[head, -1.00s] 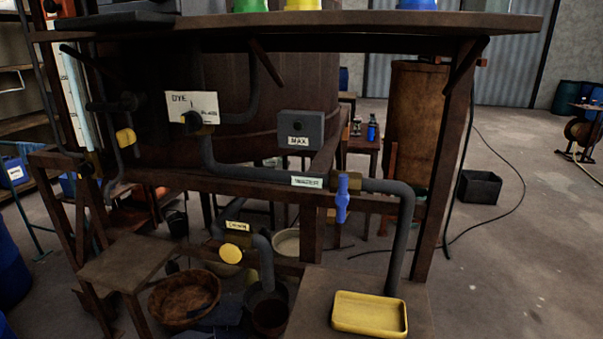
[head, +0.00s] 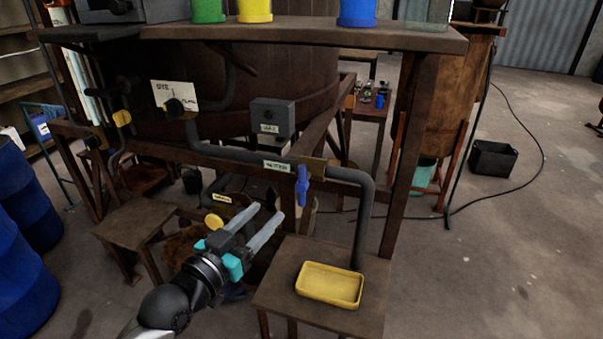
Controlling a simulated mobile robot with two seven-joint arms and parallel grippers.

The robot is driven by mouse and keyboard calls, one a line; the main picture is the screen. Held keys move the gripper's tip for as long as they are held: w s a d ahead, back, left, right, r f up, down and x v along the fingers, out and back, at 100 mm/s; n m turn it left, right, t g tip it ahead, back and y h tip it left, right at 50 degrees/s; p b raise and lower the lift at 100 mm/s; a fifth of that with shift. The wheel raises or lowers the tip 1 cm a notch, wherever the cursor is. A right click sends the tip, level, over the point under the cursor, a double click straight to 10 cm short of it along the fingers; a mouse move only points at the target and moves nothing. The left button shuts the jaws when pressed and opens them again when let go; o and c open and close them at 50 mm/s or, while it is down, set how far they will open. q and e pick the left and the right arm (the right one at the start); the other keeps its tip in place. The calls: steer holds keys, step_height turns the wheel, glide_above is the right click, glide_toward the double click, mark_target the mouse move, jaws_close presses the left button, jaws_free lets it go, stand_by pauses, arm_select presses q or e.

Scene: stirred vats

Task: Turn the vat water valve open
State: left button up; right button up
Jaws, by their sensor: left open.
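The water valve has a blue handle (head: 302,186) that hangs straight down from a brass-coloured body (head: 312,168) on the grey pipe. A pale label (head: 277,166) sits on the pipe just left of it. The big dark wooden vat (head: 310,75) stands behind the pipe. My left gripper (head: 268,219) is open and empty, with its two grey fingers pointing up and right. It is lower left of the blue handle and apart from it. My right gripper is not in view.
A yellow tray (head: 329,285) lies on a small wooden stand below the pipe's outlet. A yellow valve handle (head: 214,221) is just behind my left gripper. A wooden post (head: 408,155) stands right of the pipe. Blue barrels (head: 22,270) stand at the left.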

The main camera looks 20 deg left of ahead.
mark_target(300, 181)
arm_select(q)
steer(key=x, duration=1.5)
steer(key=shift+d+f, duration=0.1)
steer(key=shift+f, duration=0.05)
jaws_close()
